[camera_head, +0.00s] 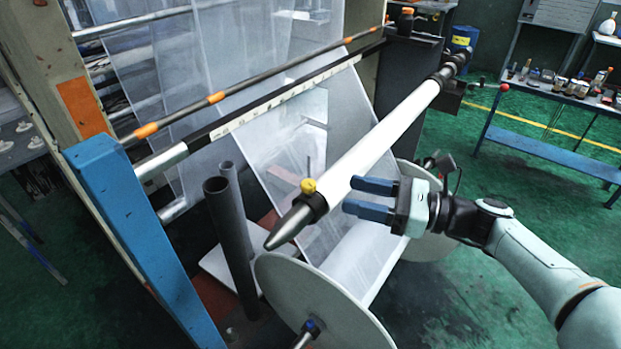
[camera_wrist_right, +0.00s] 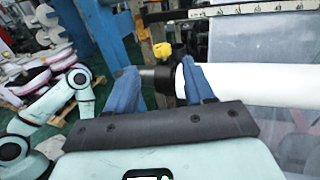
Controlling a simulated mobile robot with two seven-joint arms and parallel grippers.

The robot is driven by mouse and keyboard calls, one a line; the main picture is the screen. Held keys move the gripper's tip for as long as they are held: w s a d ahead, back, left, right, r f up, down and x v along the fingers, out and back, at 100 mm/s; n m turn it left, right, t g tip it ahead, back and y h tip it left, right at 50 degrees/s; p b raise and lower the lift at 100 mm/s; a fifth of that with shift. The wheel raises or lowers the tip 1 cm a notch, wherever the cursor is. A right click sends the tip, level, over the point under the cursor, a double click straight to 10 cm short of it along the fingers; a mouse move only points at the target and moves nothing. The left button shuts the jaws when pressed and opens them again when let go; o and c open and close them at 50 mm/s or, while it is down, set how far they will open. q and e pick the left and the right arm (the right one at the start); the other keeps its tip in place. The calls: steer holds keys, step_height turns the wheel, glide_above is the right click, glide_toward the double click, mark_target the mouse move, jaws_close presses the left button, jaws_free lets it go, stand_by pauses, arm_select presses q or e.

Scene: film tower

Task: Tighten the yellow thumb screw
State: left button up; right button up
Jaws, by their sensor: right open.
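The yellow thumb screw (camera_head: 308,186) stands on top of a black collar (camera_head: 315,203) near the tapered grey end of a shaft (camera_head: 287,230) that carries a white roll (camera_head: 375,135). My right gripper (camera_head: 349,194) is open and empty, to the right of the screw in the head view, with its blue fingers pointing left. In the right wrist view the screw (camera_wrist_right: 162,50) shows just beyond the open fingers (camera_wrist_right: 158,72), with the collar seen between them. The fingers look apart from the screw. My left gripper is not in view.
A blue post (camera_head: 125,215) and clear film sheets stand left of and behind the shaft. A blue bench (camera_head: 560,150) with small items stands right. My left arm (camera_wrist_right: 70,95) shows in the wrist view.

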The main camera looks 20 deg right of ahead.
mark_target(315, 186)
steer(key=x, duration=0.9)
steer(key=shift+w+a, duration=0.3)
steer(key=shift+w, duration=0.05)
steer(key=c, duration=1)
